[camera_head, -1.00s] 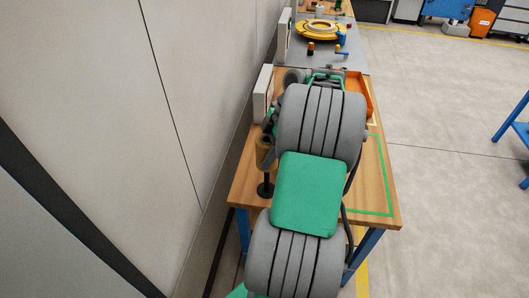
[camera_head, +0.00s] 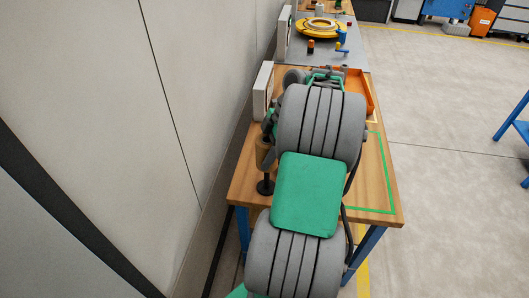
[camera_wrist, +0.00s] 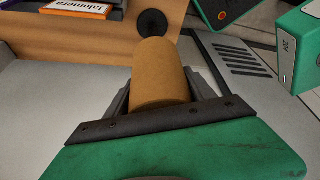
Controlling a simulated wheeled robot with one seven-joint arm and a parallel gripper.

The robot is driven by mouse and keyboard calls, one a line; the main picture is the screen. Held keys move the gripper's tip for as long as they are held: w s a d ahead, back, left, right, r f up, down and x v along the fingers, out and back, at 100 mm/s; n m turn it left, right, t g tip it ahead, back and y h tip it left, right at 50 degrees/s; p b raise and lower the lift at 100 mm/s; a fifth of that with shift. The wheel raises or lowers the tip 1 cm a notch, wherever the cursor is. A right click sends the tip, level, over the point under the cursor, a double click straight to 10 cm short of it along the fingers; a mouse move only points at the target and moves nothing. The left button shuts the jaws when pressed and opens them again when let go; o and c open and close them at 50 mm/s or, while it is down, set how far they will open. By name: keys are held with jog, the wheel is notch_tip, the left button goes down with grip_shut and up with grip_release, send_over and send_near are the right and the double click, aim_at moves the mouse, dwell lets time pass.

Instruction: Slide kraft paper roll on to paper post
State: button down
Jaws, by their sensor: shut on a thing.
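The kraft paper roll (camera_wrist: 160,72) is a plain brown cylinder. My gripper (camera_wrist: 161,92) is shut on it, with a dark finger on each side in the wrist view. In the head view the roll (camera_head: 264,154) shows at the left edge of the table, beside my arm, which hides most of my gripper. The paper post (camera_head: 265,187) is black with a round base, directly below the roll there. Its black disc (camera_wrist: 152,22) shows just beyond the roll's far end in the wrist view. I cannot tell how much of the post is inside the roll.
The wooden table (camera_head: 236,192) has a green taped outline (camera_head: 384,170) at right. An orange tray (camera_head: 366,95) and a white upright panel (camera_head: 262,90) stand farther back. The wall is close on the left. A labelled box (camera_wrist: 75,8) lies at the wrist view's top left.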

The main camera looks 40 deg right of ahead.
jog(key=shift+f+b, duration=3.2)
jog(key=shift+f, duration=0.35)
jog(key=shift+f, duration=0.1)
jog(key=shift+f+b, duration=2.05)
jog(key=shift+c, duration=1.3)
grip_release()
jog(key=shift+r, duration=0.1)
